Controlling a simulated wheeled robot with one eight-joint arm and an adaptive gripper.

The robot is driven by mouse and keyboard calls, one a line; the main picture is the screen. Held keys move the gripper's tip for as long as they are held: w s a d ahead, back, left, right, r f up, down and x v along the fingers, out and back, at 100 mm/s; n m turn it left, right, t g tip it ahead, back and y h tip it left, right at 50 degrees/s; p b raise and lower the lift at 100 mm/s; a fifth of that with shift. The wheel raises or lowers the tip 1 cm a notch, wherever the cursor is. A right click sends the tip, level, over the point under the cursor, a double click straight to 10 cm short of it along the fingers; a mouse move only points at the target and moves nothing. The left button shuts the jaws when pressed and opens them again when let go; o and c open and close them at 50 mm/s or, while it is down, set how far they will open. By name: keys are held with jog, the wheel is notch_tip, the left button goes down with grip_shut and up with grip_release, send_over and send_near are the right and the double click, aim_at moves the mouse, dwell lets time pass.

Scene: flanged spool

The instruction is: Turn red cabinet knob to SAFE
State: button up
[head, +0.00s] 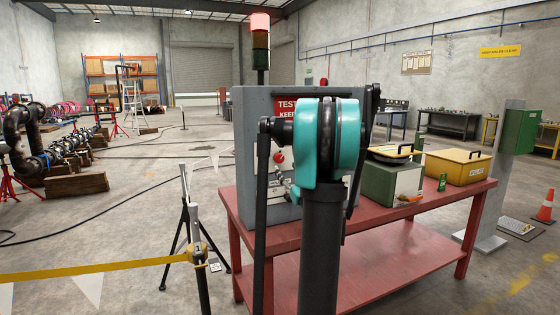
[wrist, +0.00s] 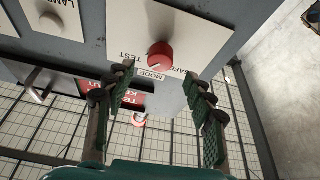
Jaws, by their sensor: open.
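The red knob (wrist: 160,55) sits on a white plate (wrist: 195,35) on the grey cabinet, with the lettering upside down in the wrist view. TEST is printed to its left, SAFE to its lower right and MODE below. A pale mark shows on the knob's lower-left side; its exact setting is hard to read. My gripper (wrist: 158,77) is open, its fingertips apart on either side just below the knob, with nothing between them; contact cannot be told. In the head view my arm covers much of the grey cabinet (head: 246,110); a small red round part (head: 279,157) shows on its face.
The cabinet stands on a red table (head: 400,245) with a green case (head: 390,184) and yellow box (head: 455,168) to its right. A white knob (wrist: 50,23) is on the left plate. A beacon (head: 260,40) glows red above. Yellow tape (head: 100,271) crosses the left.

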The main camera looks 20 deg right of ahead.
aim_at(280, 160)
jog(key=x, duration=0.7)
jog(key=shift+w, duration=0.1)
jog(key=shift+c, duration=0.2)
jog(key=c, duration=1.1)
